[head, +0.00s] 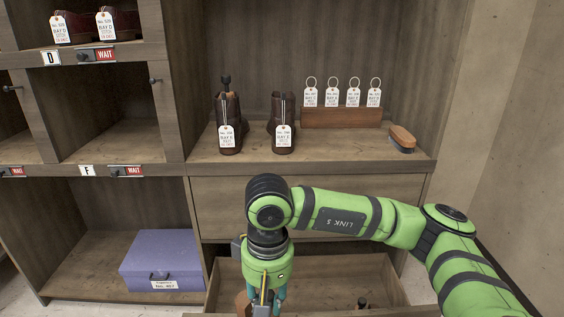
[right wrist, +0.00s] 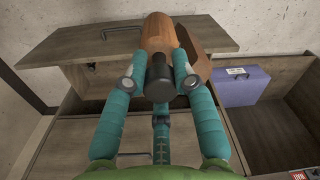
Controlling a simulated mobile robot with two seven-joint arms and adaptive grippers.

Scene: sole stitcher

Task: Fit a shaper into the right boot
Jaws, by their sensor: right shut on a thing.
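The right boot (head: 283,121) stands upright on the shelf, dark brown, with a white tag; no knob shows above it. The left boot (head: 228,121) stands beside it, with a dark knob (head: 227,82) sticking up from its top. My right gripper (head: 265,301) is low over the open drawer, below and in front of the boots. In the right wrist view its teal fingers are shut on a wooden shaper (right wrist: 158,35) by its dark knob (right wrist: 160,80). Part of the shaper is hidden by the fingers. My left gripper is not in view.
The open drawer (head: 340,268) holds a dark-knobbed piece (head: 362,303). A tag rack (head: 341,118) and a brush (head: 402,139) sit right of the boots. A purple box (head: 163,260) stands on the lower left shelf. Tagged shoes (head: 90,27) stand upper left.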

